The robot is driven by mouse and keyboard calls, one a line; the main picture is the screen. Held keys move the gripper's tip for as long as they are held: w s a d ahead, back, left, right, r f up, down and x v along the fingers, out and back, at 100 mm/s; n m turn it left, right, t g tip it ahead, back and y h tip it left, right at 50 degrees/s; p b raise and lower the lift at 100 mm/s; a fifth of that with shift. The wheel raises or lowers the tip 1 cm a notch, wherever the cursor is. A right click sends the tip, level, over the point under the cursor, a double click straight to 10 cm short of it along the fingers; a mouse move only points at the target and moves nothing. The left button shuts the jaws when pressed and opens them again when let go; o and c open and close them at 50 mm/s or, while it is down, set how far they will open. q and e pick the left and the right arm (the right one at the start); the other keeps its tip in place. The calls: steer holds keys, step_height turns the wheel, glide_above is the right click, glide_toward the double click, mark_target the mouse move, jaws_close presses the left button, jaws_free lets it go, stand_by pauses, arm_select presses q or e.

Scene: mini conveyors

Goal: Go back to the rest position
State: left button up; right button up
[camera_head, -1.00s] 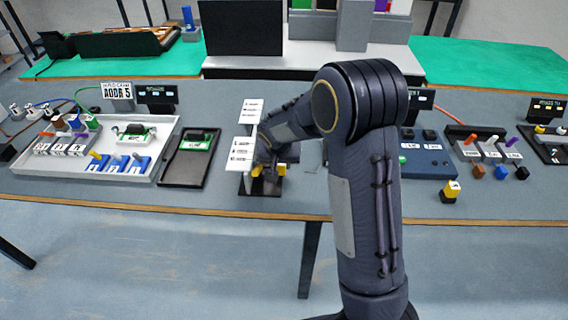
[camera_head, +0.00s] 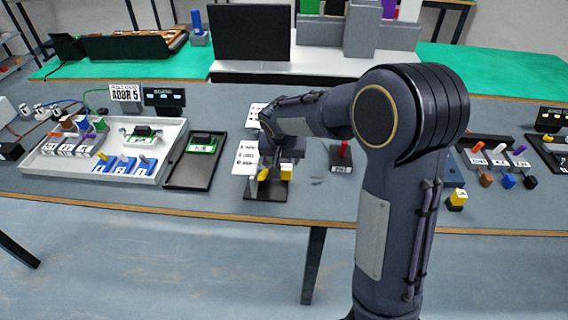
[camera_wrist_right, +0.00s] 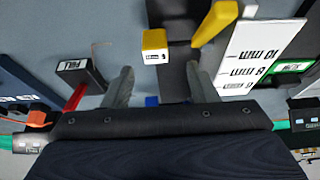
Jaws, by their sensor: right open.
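My right arm crosses the middle of the head view, and its gripper (camera_head: 276,165) hangs over a black stand with yellow parts and a white label board (camera_head: 246,158). In the right wrist view the two fingers of this gripper (camera_wrist_right: 162,85) are apart, with nothing clearly held between them. A yellow block with a small label (camera_wrist_right: 155,46) lies just beyond the fingertips, and a yellow lever (camera_wrist_right: 214,22) stands beside it. Whether a finger touches the stand cannot be told. My left gripper is not in view.
A black block with a red handle (camera_head: 341,158) stands close right of the gripper. A white tray (camera_head: 173,150) with switches and a black tray (camera_head: 190,170) lie left. A yellow-black block (camera_head: 457,198) sits near the front edge. My forearm hides part of the table.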

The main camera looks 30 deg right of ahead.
steer(key=shift+s+r, duration=0.2)
steer(key=shift+r, duration=0.25)
steer(key=s+a+r+n+y, duration=0.1)
steer(key=s+a+r+y, duration=0.1)
steer(key=s, duration=0.7)
steer(key=s+a+r+n+t+y, duration=0.1)
steer(key=s+a+n+y, duration=0.1)
steer(key=s, duration=0.7)
steer(key=s+a+r+n+y, duration=0.1)
steer(key=s+a+r+y, duration=0.1)
steer(key=s, duration=0.8)
steer(key=shift+a+r+n+t, duration=0.3)
steer(key=shift+a+r, duration=0.05)
steer(key=shift+a, duration=0.1)
